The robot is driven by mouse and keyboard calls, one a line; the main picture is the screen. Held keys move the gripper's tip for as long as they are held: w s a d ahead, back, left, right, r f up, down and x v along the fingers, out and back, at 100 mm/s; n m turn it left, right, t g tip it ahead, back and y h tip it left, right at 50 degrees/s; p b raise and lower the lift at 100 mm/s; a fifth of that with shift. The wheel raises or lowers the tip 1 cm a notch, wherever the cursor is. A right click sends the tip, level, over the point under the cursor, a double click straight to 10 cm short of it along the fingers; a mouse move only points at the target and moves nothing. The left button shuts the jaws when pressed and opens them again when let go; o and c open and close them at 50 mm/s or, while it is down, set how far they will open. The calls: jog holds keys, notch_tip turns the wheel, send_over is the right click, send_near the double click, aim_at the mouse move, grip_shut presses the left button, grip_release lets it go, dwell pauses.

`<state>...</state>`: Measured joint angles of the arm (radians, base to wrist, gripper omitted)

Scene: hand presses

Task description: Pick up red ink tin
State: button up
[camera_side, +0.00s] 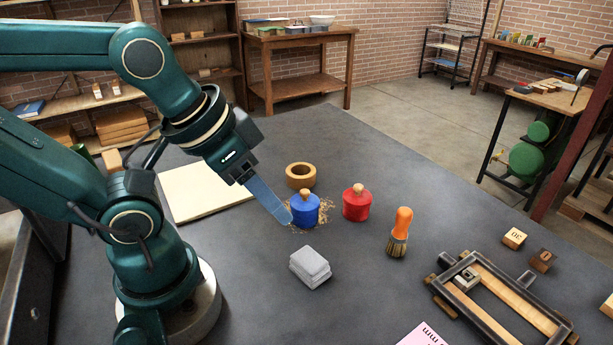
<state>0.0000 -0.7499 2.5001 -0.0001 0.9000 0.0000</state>
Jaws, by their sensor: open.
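The red ink tin (356,205) stands upright on the dark table, with a small knob on its lid. A blue ink tin (305,210) with a wooden knob stands just left of it, a small gap between them. My gripper (284,217) reaches down from the upper left. It is open and empty, its blue-grey fingertips at the left edge of the blue tin in the picture, with the blue tin between it and the red tin. I cannot tell whether the tips touch the blue tin.
A grey block (310,266) sits in front. An orange-handled brush (400,232) stands right of the red tin. A wooden frame (500,300) and letter blocks (514,238) are at right. A pale board (200,190) lies at left.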

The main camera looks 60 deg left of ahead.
jog(key=o, duration=0.8)
